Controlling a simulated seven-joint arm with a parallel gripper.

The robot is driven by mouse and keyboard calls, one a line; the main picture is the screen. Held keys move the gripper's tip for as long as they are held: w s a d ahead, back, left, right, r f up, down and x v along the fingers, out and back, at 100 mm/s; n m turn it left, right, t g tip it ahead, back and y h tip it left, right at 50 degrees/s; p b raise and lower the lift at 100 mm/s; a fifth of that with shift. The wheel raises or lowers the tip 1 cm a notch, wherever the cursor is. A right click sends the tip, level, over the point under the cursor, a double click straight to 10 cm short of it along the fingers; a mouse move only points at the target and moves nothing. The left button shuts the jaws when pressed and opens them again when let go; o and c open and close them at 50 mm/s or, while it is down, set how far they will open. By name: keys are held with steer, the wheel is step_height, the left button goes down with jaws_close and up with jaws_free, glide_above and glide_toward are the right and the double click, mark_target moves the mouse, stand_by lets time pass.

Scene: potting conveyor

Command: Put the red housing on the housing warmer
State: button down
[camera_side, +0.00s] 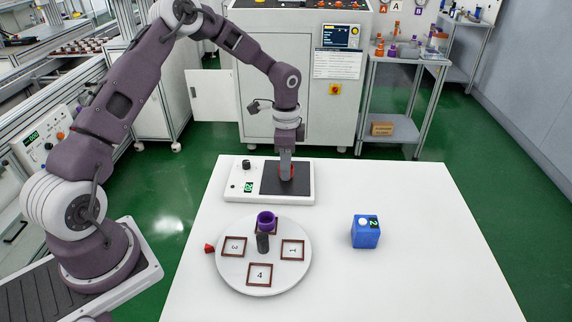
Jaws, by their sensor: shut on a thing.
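The housing warmer (241,194) is a white unit with a dark plate (272,179), a black knob and a green display, at the back left of the white table. The fingers hide most of the housing. I cannot tell whether its underside touches the plate.
A round white turntable (228,264) with several numbered framed squares stands in front of the warmer. A purple cup-shaped part (266,221) sits on its far square, behind a dark central post (263,243). A blue box (366,232) stands to the right. The table's right side is clear.

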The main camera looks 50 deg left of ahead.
steer(key=c, duration=1)
jaws_free()
steer(key=shift+f, duration=0.1)
steer(key=shift+o, duration=0.2)
steer(key=s+d+r+n, duration=0.1)
steer(key=s+r, duration=0.1)
steer(key=r, duration=0.7)
steer(key=s+d+r, duration=0.2)
steer(key=r, duration=0.7)
steer(key=s+d+r+n+t+y, duration=0.2)
steer(key=s+d+r+n, duration=0.1)
steer(key=s+r, duration=0.55)
steer(key=s+d+f+n+t+h, duration=0.1)
steer(key=s+n, duration=0.1)
steer(key=s, duration=0.7)
steer(key=s+d+f+n+t+h, duration=0.1)
steer(key=s+d+n+t, duration=0.1)
steer(key=s, duration=0.7)
steer(key=shift+d+n+t, duration=0.15)
steer(key=shift+n+t, duration=0.15)
steer(key=shift+n, duration=0.2)
